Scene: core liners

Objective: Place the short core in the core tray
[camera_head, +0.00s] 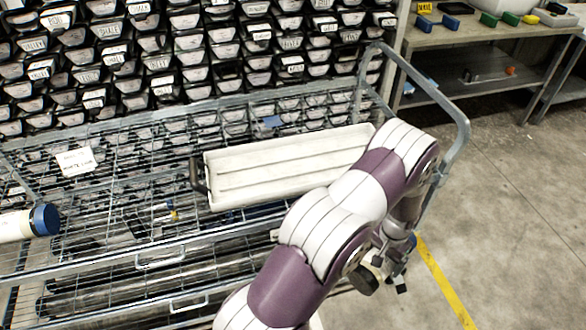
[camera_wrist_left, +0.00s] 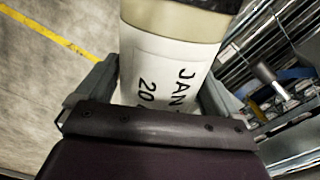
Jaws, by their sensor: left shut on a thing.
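The core tray (camera_head: 270,172) is a long white tray with lengthwise channels and a dark handle at its left end. It lies on the wire cart, and its channels look empty where visible. My arm covers its lower right part. My left gripper (camera_wrist_left: 158,95) is shut on a white core (camera_wrist_left: 165,65) with black lettering, a tan band and a dark end. In the head view, my left gripper (camera_head: 398,268) is low at the right, beyond the cart's right end and mostly behind my arm. My right gripper is not in view.
A white tube with a blue cap (camera_head: 45,220) lies at the cart's left. A paper label (camera_head: 76,161) is on the mesh. The cart's curved rail (camera_head: 455,110) rises at the right. Racks of labelled trays stand behind. Open floor with a yellow line (camera_head: 447,285) is at right.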

